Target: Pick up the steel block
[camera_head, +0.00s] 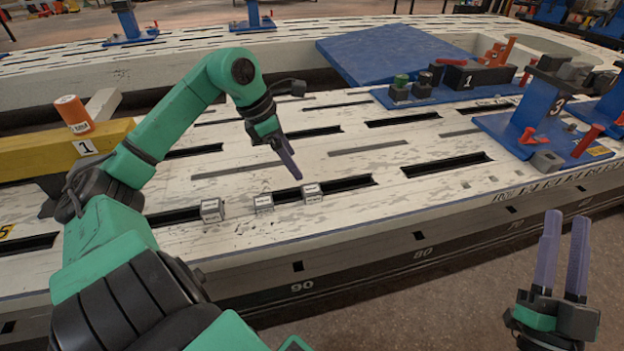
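The labels are too small to read, so I cannot tell which is the steel block. My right gripper (563,240) is open and empty, fingers pointing up, beyond the bench's front edge.
A yellow beam (55,155) with an orange cylinder (73,114) lies at left. Blue fixtures (545,115) and a blue plate (390,52) stand at right and back. Long dark slots cut the bench top. The surface right of the cubes is clear.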

